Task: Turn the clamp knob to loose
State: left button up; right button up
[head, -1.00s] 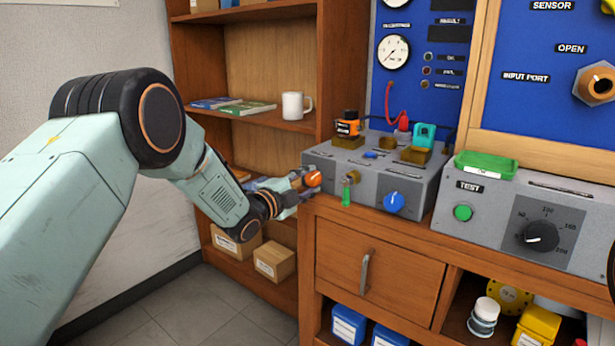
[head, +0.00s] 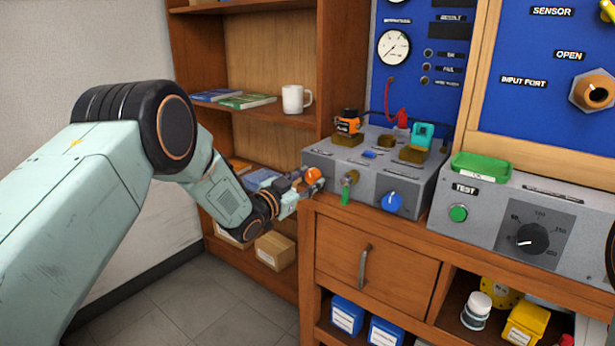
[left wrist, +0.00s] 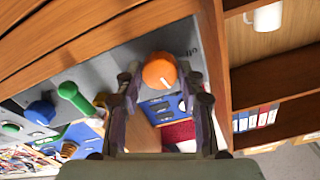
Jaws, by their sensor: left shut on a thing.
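The orange knob (head: 313,175) sticks out of the left part of the front face of the grey clamp box (head: 345,163). I take it as the clamp knob; its label is not readable. My left gripper (head: 306,184) reaches it from the left and is shut on it. In the left wrist view the orange knob (left wrist: 160,70) sits between the two fingers of the left gripper (left wrist: 158,84). A finger now shows just below the knob in the head view.
A green-handled brass valve (head: 348,186) and a blue knob (head: 391,201) stick out of the same face, right of the gripper. A wooden shelf with a white mug (head: 296,99) stands behind. A drawer (head: 375,265) is below. A grey test unit (head: 500,222) stands right.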

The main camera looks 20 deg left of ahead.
pick_arm(q)
jog(key=n+p, duration=0.1)
jog(key=n, duration=0.2)
jog(key=shift+n, duration=0.3)
jog(key=n, duration=0.3)
jog(key=shift+n+p, duration=0.3)
jog(key=shift+p, duration=0.05)
jog(key=n, duration=0.4)
jog(key=shift+n+p, duration=0.3)
jog(key=shift+p, duration=0.05)
jog(key=shift+n, duration=1.7)
jog(key=o, duration=1.2)
jog(key=shift+s+a, duration=0.1)
